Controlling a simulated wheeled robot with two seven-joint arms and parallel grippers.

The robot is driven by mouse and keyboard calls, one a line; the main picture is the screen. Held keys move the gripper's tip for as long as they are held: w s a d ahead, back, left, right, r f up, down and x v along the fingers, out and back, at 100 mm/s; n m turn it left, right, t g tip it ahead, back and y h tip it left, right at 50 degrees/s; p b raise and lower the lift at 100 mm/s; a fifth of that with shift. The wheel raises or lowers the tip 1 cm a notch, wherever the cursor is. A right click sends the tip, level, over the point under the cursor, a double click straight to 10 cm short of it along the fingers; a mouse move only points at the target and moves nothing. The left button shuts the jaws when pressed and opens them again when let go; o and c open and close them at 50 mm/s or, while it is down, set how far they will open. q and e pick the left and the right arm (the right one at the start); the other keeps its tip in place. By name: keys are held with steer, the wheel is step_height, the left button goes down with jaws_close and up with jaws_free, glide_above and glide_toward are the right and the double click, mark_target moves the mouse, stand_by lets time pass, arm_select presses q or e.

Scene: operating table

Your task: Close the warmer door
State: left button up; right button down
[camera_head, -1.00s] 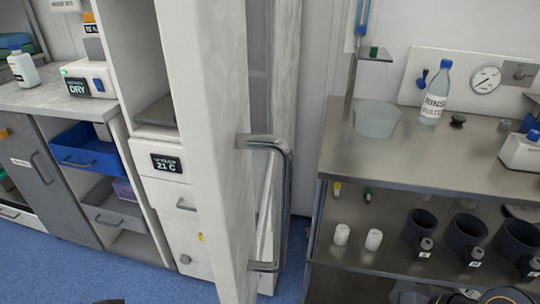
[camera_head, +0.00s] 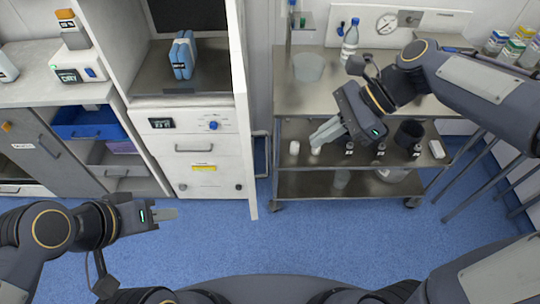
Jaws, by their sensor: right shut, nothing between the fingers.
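The warmer cabinet (camera_head: 168,180) stands left of centre. Its white door (camera_head: 243,110) is open, swung out towards me and seen nearly edge-on. The metal door handle (camera_head: 262,155) is on the door's right side. Inside the open warmer, blue packs (camera_head: 183,55) stand on a shelf. My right gripper (camera_head: 318,138) is shut and empty, right of the door and apart from the handle, with fingers pointing left. My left gripper (camera_head: 176,214) is low in front of the cabinet, pointing right and touching nothing; its finger gap cannot be made out.
A steel bench (camera_head: 300,92) with a bowl (camera_head: 308,67) and a rinse bottle (camera_head: 349,40) is behind my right arm. Its lower shelf holds dark cups (camera_head: 408,135) and white containers. An open blue drawer (camera_head: 88,125) is at the left. The blue floor (camera_head: 300,235) in front is clear.

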steer(key=shift+a+r+p+x, duration=0.1)
steer(key=shift+a+r+x, duration=0.2)
steer(key=shift+x, duration=1.8)
steer(key=shift+a+r+p+x, duration=0.15)
steer(key=shift+a+r+x, duration=0.15)
steer(key=shift+x, duration=1.8)
steer(key=shift+a+r+p+x, duration=0.1)
steer(key=shift+a+r+x, duration=0.2)
steer(key=shift+x, duration=1.8)
